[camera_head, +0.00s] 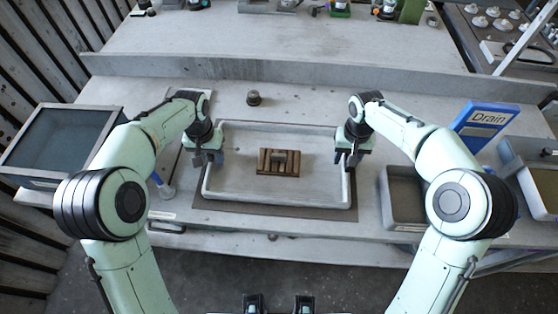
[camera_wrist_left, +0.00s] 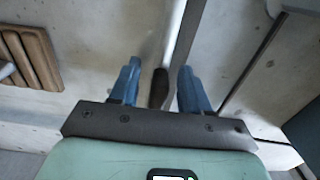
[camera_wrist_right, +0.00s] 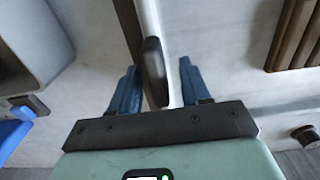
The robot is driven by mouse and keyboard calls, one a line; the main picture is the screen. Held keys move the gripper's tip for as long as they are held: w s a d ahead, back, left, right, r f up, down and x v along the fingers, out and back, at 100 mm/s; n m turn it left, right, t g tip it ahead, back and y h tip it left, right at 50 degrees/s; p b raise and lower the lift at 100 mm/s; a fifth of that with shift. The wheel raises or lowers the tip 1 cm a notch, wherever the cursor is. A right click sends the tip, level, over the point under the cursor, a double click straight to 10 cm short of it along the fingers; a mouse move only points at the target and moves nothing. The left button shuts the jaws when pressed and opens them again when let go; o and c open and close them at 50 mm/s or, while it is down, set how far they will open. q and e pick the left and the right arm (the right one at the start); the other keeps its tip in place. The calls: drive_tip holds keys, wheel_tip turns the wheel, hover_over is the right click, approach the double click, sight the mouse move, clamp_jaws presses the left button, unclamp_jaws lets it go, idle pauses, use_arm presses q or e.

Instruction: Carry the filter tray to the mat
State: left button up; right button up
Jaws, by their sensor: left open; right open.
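The filter tray (camera_head: 230,190) is a wide, shallow, pale grey tray in the middle of the bench. It looks level over a dark, flat mat (camera_head: 275,213), whose edge shows around it; I cannot tell for sure that they touch. My left gripper (camera_head: 207,158) is open at the tray's left wall, and my right gripper (camera_head: 350,160) is open at its right wall. In the left wrist view, the open fingers (camera_wrist_left: 158,85) have the tray's wall and a dark grip between them. The right wrist view shows the same at the other open fingers (camera_wrist_right: 157,85).
A brown slatted block (camera_head: 278,172) with a grey handle lies inside the tray. A small dark knob (camera_head: 254,98) stands behind it. A dark open bin (camera_head: 62,140) is at left; a grey bin (camera_head: 403,195) and blue Drain sign (camera_head: 487,118) are at right.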

use_arm(q)
drive_tip(key=shift+f, duration=0.15)
use_arm(e)
drive_tip(key=shift+f, duration=0.15)
use_arm(q)
clamp_jaws()
use_arm(e)
clamp_jaws()
